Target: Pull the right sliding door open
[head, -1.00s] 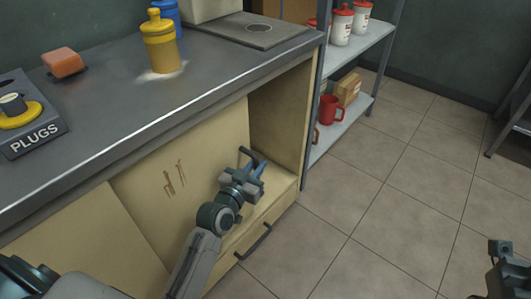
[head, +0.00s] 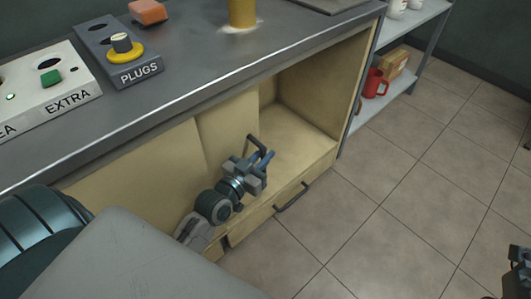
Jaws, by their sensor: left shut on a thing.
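The right sliding door (head: 222,130) is a pale wooden panel under the counter. Its right edge stands left of an open gap that shows the bare cabinet interior (head: 302,118). A dark bar handle (head: 257,144) sits near that edge. My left gripper (head: 262,161) is at the handle and shut on it; the fingers partly hide it. The door's left part overlaps the left door panel (head: 135,175), and my arm hides the lower parts of both. My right gripper (head: 520,262) shows only in part at the lower right edge, away from the cabinet.
A drawer with a dark handle (head: 291,197) is below the opening. The metal counter (head: 200,85) above carries the PLUGS box (head: 138,72), the EXTRA panel (head: 66,98), an orange block (head: 148,11) and a yellow bottle (head: 242,12). A shelf with a red mug (head: 375,83) stands right; tiled floor is clear.

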